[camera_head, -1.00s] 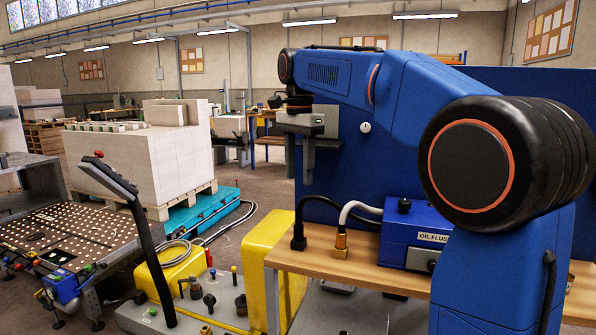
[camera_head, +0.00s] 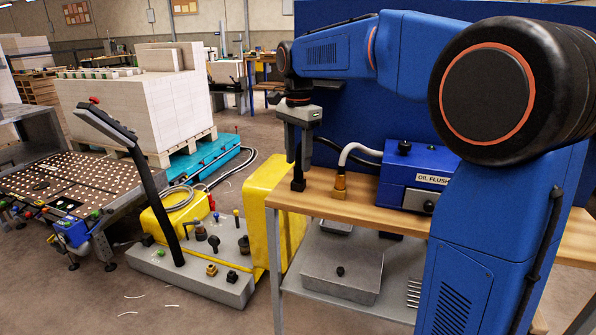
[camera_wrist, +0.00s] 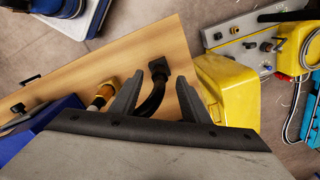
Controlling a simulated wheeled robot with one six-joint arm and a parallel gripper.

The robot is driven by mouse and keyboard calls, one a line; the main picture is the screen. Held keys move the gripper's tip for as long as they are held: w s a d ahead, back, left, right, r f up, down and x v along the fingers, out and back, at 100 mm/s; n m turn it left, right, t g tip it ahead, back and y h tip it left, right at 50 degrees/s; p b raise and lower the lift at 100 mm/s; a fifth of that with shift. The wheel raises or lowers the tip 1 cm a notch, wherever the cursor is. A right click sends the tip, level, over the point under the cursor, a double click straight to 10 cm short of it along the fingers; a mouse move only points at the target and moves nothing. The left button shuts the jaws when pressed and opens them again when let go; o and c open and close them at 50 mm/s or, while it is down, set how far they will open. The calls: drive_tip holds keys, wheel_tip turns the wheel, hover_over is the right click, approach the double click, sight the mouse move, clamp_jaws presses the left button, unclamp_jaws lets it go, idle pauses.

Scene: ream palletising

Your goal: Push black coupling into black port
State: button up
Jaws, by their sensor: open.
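The black coupling (camera_head: 297,184) stands at the left end of the wooden bench, on the end of a black hose. It also shows in the wrist view (camera_wrist: 158,66), just beyond the fingertips. My gripper (camera_head: 298,160) is open and points down above the coupling. In the wrist view my gripper (camera_wrist: 160,76) has its two fingers apart, with the black hose between them and nothing clamped. A small black fitting, which looks like the black port (camera_head: 232,277), is on the grey unit's front top, beside a brass fitting (camera_head: 211,270).
A brass coupling (camera_head: 339,184) on a white hose stands right of the black one. The blue oil flush box (camera_head: 417,178) is behind it. A yellow housing (camera_head: 262,215) rises left of the bench. A slanted black post (camera_head: 158,200) stands on the grey unit (camera_head: 190,285).

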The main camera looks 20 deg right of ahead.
sight(298, 167)
drive_tip(key=shift+f, duration=2.25)
drive_tip(key=shift+c, duration=0.7)
clamp_jaws()
drive_tip(key=c, duration=0.6)
unclamp_jaws()
clamp_jaws()
drive_tip(key=shift+r, duration=0.3)
drive_tip(key=shift+r, duration=1.4)
